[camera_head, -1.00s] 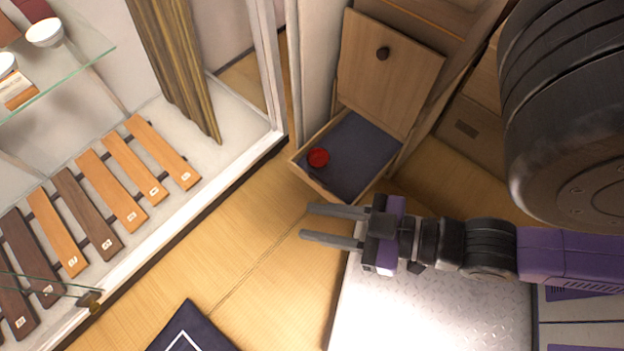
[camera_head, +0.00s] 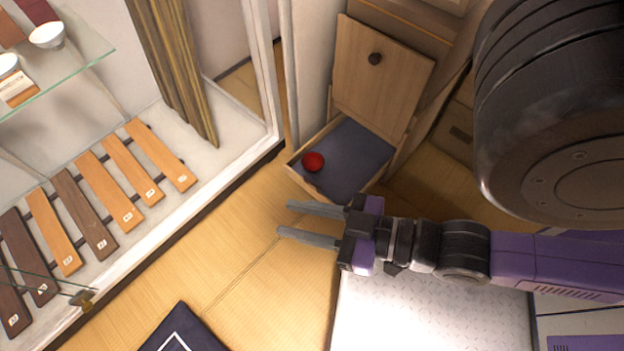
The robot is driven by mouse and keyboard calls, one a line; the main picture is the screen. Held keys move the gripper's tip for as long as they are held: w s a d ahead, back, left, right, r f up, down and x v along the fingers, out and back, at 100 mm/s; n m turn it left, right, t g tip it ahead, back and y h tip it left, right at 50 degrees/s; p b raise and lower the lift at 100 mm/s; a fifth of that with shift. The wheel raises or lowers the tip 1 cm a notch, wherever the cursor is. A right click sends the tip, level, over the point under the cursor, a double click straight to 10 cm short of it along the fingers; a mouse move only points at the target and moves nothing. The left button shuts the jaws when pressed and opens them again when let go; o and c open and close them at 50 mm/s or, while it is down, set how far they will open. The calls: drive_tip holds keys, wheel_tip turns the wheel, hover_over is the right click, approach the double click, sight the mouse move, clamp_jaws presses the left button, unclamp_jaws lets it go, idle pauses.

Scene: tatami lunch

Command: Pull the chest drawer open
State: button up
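The chest drawer (camera_head: 358,172) stands pulled out of the wooden chest, with its dark lining showing. A red round object (camera_head: 313,161) lies inside it near the left side.
A glass display case with several wooden slats (camera_head: 84,213) stands at the left. A dark cloth with a white line (camera_head: 183,332) lies on the tatami floor (camera_head: 265,290). Clear floor lies between the case and my gripper.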

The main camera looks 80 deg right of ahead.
drive_tip(key=w+d+f+m+g+h+b, duration=0.2)
drive_tip(key=w+d+f+m+h, duration=0.35)
drive_tip(key=w+d+f, duration=0.6)
drive_tip(key=w+d+f+m+g+b, duration=0.1)
drive_tip(key=w+d+f+g, duration=0.15)
drive_tip(key=d+f, duration=0.55)
drive_tip(key=w+d+f+g, duration=0.1)
drive_tip(key=d+f+g, duration=0.2)
drive_tip(key=d, duration=0.9)
drive_tip(key=s+d+f+g, duration=0.2)
drive_tip(key=d+f+g, duration=0.1)
drive_tip(key=d+f, duration=0.15)
drive_tip(key=n+g+y, duration=0.1)
drive_tip(key=g+y, duration=0.4)
drive_tip(key=y, duration=0.2)
hover_over(312, 182)
wheel_tip(312, 182, down, 9)
drive_tip(key=shift+d+b, duration=0.1)
drive_tip(key=shift+b, duration=0.2)
drive_tip(key=shift+s+f, duration=0.1)
drive_tip(key=shift+f, duration=0.05)
wheel_tip(312, 182, down, 8)
drive_tip(key=b, duration=0.4)
drive_tip(key=shift+r, duration=0.25)
